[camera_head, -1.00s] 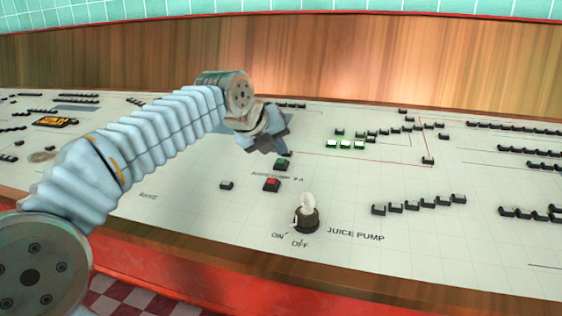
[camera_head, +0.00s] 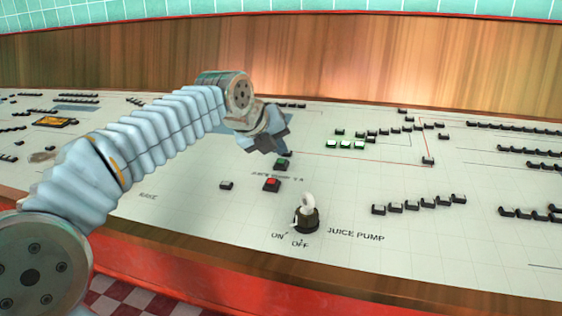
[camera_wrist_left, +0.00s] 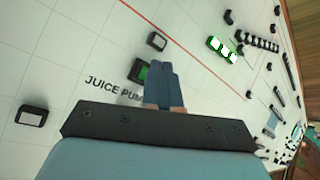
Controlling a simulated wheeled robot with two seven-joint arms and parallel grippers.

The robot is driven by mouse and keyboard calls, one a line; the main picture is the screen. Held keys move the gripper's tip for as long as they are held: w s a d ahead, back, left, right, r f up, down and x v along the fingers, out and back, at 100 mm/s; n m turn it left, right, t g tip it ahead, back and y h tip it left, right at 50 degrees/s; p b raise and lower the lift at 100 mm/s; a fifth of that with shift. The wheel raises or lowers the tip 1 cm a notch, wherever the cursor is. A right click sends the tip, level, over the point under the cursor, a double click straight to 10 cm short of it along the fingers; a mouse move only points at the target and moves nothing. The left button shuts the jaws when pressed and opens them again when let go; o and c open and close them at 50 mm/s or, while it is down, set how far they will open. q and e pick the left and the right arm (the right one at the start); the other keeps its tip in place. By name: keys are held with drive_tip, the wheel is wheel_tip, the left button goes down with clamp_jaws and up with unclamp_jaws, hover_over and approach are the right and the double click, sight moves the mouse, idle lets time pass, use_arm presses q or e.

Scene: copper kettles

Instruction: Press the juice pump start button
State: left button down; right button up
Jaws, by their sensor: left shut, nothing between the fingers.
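A green button (camera_head: 283,163) in a black housing stands on the pale control panel (camera_head: 180,190), with a red button (camera_head: 272,184) just in front of it. In the left wrist view the green button (camera_wrist_left: 138,70) shows beside the label "JUICE PUM", the rest of which is hidden. My left gripper (camera_head: 280,149) is shut and empty, low over the panel at the green button's far side. In the wrist view its blue fingertips (camera_wrist_left: 160,72) partly cover that button. I cannot tell whether they touch it. My right gripper is not in view.
A knob switch (camera_head: 307,216) marked ON, OFF and JUICE PUMP stands near the panel's front edge. A small pale button (camera_head: 226,185) is left of the red one. Lit green-white buttons (camera_head: 345,144) are to the right. A wooden wall (camera_head: 400,60) rises behind.

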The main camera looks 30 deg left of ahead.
use_arm(q)
drive_tip(key=shift+f, duration=0.1)
drive_tip(key=shift+w+f, duration=0.1)
drive_tip(key=shift+f, duration=0.2)
drive_tip(key=shift+f+b, duration=0.4)
drive_tip(key=shift+b, duration=0.15)
drive_tip(key=shift+r, duration=0.2)
idle(0.5)
drive_tip(key=shift+r+p, duration=0.6)
drive_tip(key=r+p, duration=0.2)
drive_tip(key=s+r+p, duration=0.1)
drive_tip(key=r+p, duration=0.1)
drive_tip(key=r, duration=0.1)
drive_tip(key=shift+d, duration=0.1)
drive_tip(key=shift+s+f, duration=0.1)
idle(0.5)
